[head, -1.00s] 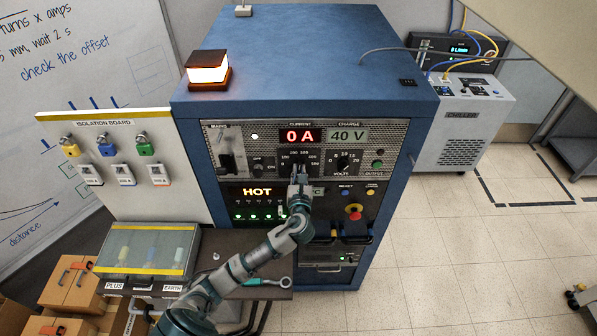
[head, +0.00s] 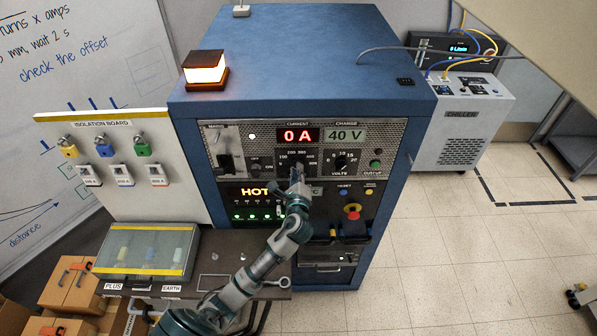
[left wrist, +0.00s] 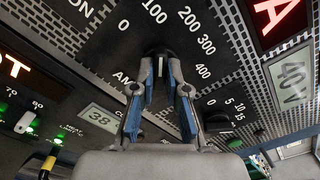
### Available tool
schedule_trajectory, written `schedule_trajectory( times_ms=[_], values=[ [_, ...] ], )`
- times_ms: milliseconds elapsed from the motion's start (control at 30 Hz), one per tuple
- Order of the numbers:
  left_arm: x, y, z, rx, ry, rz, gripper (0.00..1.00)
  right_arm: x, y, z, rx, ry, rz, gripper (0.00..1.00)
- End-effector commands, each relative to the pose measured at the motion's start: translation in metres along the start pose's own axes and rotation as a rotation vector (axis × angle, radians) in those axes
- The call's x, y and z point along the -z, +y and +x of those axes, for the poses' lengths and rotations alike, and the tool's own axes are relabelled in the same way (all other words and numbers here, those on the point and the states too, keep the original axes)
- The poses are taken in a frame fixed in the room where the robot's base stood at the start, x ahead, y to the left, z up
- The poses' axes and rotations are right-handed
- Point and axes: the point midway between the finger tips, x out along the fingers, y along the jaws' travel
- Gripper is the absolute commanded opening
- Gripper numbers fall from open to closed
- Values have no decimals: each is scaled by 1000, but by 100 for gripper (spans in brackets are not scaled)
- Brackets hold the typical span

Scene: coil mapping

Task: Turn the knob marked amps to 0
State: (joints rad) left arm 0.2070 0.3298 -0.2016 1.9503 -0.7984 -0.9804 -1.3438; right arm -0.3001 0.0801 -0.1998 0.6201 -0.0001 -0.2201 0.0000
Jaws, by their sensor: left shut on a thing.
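The amps knob (left wrist: 158,50) is a dark knob on a black dial plate with a white scale, and "AM" shows beside it in the left wrist view. In the head view its dial (head: 298,160) is under the red current display. My left gripper (left wrist: 161,68) is shut on the knob, one finger on each side; it also shows in front of the dial in the head view (head: 297,178). The knob's pointer is hidden, so I cannot tell its setting. The current display (head: 298,135) reads 0 A. My right gripper is not in view.
The charge display (head: 345,135) reads 40 V above the volts knob (head: 341,163), right of the gripper. A HOT sign (head: 255,191), lit switches and a red emergency button (head: 353,211) are lower down. The isolation board (head: 110,150) stands at left.

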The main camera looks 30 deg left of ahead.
Motion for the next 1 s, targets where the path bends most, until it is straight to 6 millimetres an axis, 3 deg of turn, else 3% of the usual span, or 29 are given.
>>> schedule_trajectory(
  times_ms=[600,1000],
  values=[
    [-2,4,0,-2,-10,-547,0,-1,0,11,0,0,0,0],
    [0,6,1,-6,-8,-729,0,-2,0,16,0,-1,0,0]
  ],
)
